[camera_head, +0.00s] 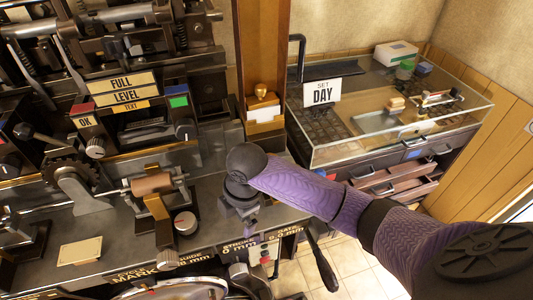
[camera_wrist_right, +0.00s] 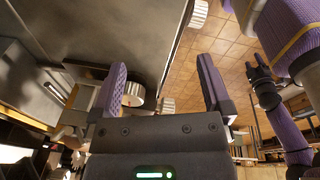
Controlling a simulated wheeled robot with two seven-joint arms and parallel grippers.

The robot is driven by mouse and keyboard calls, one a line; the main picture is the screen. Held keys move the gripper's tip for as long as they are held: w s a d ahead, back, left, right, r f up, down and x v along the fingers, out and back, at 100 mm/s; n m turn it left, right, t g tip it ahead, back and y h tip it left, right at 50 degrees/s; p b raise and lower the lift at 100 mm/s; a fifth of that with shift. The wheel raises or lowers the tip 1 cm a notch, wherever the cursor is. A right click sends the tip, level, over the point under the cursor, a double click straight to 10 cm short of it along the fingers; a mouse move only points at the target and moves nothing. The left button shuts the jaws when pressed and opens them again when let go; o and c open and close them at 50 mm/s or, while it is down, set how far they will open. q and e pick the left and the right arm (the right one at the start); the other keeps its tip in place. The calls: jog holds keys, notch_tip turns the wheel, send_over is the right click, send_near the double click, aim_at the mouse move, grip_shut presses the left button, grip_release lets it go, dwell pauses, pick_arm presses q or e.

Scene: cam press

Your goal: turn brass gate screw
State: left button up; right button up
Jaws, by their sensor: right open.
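I cannot clearly pick out the brass gate screw. In the right wrist view my right gripper (camera_wrist_right: 162,66) is open and empty. A knurled knob (camera_wrist_right: 133,94) shows beyond it, near the left finger. A dark gripper (camera_wrist_right: 260,70), seemingly my left one, hangs at the right; its jaws are unclear.
A copper-coloured roller (camera_head: 153,183) and a toothed wheel (camera_head: 72,175) stand on the counter left of my gripper. A black-handled lever (camera_head: 323,270) juts out at the front. A glass display case (camera_head: 395,105) with open drawers (camera_head: 398,182) is at the right.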

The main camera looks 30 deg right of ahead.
jog(key=w+d+r+n, duration=0.2)
jog(key=d+r, duration=0.2)
jog(key=w+d+r+n+h, duration=0.1)
jog(key=w+d+r, duration=0.1)
jog(key=d+r, duration=0.2)
jog(key=w+d+r+n+g, duration=0.1)
jog(key=w+d+r+n, duration=0.1)
jog(key=w+d+r, duration=0.1)
jog(key=shift+d+r+n, duration=0.15)
jog(key=shift+d+r, duration=0.1)
jog(key=shift+r, duration=0.3)
jog(key=shift+d+r+n, duration=0.15)
jog(key=shift+d+r, duration=0.05)
jog(key=shift+r, duration=0.35)
notch_tip(320, 180, down, 9)
jog(key=shift+a+f, duration=0.1)
jog(key=shift+c, duration=0.2)
